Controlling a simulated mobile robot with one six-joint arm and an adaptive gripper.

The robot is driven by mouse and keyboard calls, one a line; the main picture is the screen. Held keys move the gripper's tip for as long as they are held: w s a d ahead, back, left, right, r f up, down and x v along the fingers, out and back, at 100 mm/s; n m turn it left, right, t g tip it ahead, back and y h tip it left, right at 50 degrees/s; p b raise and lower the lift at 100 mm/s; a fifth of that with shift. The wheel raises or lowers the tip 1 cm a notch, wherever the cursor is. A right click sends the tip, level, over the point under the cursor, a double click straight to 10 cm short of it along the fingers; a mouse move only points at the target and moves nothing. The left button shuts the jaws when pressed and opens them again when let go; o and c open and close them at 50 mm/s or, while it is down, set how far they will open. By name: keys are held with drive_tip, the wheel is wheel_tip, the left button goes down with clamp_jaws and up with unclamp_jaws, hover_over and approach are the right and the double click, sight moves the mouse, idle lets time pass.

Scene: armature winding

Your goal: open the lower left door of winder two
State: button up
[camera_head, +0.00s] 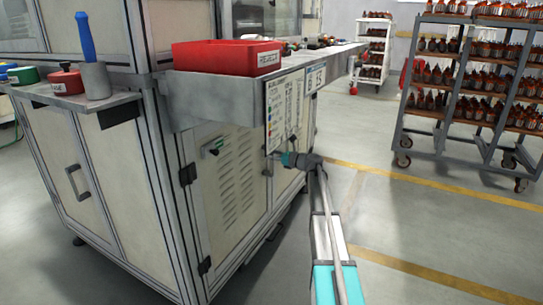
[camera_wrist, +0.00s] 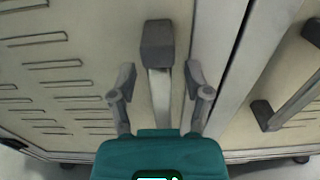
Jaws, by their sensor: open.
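The vented lower door (camera_head: 232,185) of the winder cabinet is shut, with dark hinges on its left edge. It also fills the left of the wrist view (camera_wrist: 75,75). Its upright handle (camera_wrist: 158,45), a dark end block with a pale bar, stands near the door's right edge. My gripper (camera_head: 277,157) is at this right edge in the head view. In the wrist view my gripper (camera_wrist: 158,78) is open, one finger on each side of the handle bar. I see no contact, and the bar's lower end is hidden by the gripper.
A neighbouring door's handle (camera_wrist: 290,102) is close on the right, past a frame post. Above the door, a shelf holds a red bin (camera_head: 225,57), and hanging sheets (camera_head: 285,105) drop beside my gripper. A loaded rack (camera_head: 470,90) stands right; the floor between is clear.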

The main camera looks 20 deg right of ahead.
idle(0.3)
clamp_jaws()
drive_tip(key=shift+a, duration=0.1)
